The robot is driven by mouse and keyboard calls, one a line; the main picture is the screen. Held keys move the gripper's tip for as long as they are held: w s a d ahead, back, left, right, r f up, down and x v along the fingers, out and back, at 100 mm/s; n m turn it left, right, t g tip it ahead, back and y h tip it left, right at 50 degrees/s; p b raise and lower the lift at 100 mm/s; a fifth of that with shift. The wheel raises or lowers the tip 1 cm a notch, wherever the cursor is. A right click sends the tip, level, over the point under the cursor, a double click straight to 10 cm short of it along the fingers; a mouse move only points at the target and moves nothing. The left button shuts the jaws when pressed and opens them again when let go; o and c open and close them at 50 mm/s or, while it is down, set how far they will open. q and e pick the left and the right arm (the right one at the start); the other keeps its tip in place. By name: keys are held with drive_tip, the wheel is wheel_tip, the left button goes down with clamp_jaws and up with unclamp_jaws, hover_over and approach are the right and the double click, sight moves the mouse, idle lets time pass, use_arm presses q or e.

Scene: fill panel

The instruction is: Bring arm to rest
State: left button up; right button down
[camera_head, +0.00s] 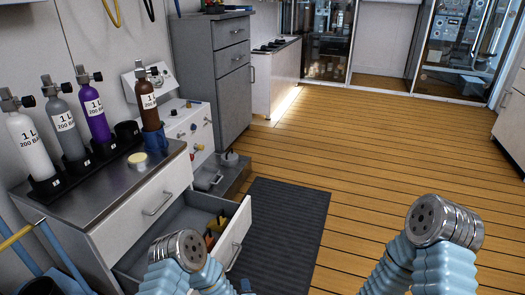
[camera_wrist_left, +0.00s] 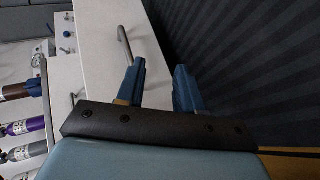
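My left gripper (camera_wrist_left: 158,85) shows in the left wrist view with its two blue fingers apart and nothing between them. It is beside a white drawer front with a handle (camera_wrist_left: 123,43), and I see no contact with the handle. In the head view my left arm (camera_head: 180,250) is at the bottom left, near the open drawer (camera_head: 238,238); its fingers are hard to make out there. My right arm (camera_head: 440,225) is at the bottom right over the wooden floor; its gripper fingers do not show.
Several gas bottles, including a purple one (camera_head: 94,112) and a brown one (camera_head: 150,108), stand on the cabinet top (camera_head: 95,190). The wooden floor (camera_head: 370,160) ahead is clear.

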use_arm(q)
drive_tip(key=s+a+r+m+g+h, duration=0.1)
drive_tip(key=s+a+m+g+h, duration=0.2)
drive_tip(key=s+m+g, duration=0.5)
drive_tip(key=s+a+r+m+g+h, duration=0.1)
drive_tip(key=s+a+m+g+h, duration=0.25)
drive_tip(key=s+m, duration=0.75)
wheel_tip(320, 180, up, 12)
drive_tip(key=s+d+n+p, duration=0.1)
drive_tip(key=n+p, duration=0.1)
drive_tip(key=p, duration=1.1)
drive_tip(key=shift+s+g, duration=0.35)
